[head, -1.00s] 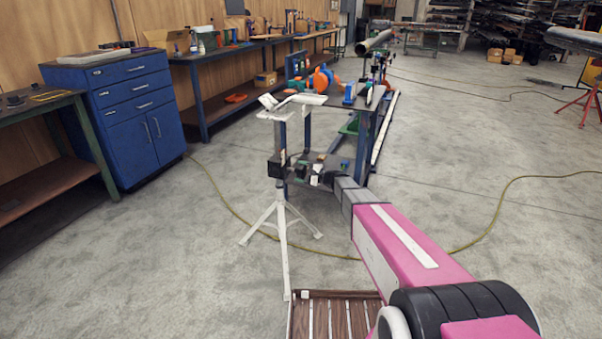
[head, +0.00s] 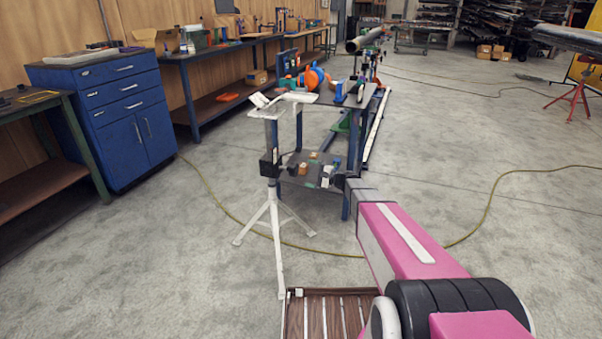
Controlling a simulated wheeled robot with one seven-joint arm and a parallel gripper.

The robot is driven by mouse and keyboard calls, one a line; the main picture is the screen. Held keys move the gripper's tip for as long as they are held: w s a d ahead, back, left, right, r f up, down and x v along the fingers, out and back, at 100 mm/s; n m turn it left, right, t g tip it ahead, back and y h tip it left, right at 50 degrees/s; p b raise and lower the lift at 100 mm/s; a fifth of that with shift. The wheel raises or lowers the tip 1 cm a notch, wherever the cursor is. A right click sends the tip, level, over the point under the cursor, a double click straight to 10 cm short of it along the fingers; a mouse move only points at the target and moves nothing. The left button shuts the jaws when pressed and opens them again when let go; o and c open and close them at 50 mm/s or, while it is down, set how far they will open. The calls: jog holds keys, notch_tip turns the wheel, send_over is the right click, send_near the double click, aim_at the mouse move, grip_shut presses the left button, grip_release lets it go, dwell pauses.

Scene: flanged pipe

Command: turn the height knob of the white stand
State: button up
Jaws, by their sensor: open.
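The white stand (head: 273,215) is in the middle of the head view, upright on spread tripod legs, with a V-shaped white head (head: 282,102) on top. A black piece (head: 268,166) sits around its post at mid height. The height knob seems to be there, but it is too small to make out clearly. My pink arm reaches in from the lower right.
A workbench (head: 340,98) with a lower shelf (head: 300,178) holding small blocks stands just behind the stand. A yellow-green cable (head: 215,195) crosses the floor. A blue cabinet (head: 105,110) is at the left.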

aim_at(290, 170)
jog(key=shift+v, duration=1.15)
jog(key=w+a+n, duration=0.1)
jog(key=a+n, duration=0.3)
jog(key=w+a+n, duration=0.1)
jog(key=a+n, duration=0.2)
jog(key=n, duration=0.2)
jog(key=w+a+n, duration=0.1)
jog(key=a+n, duration=0.3)
jog(key=n, duration=0.1)
jog(key=shift+w+a, duration=0.3)
jog(key=c, duration=0.9)
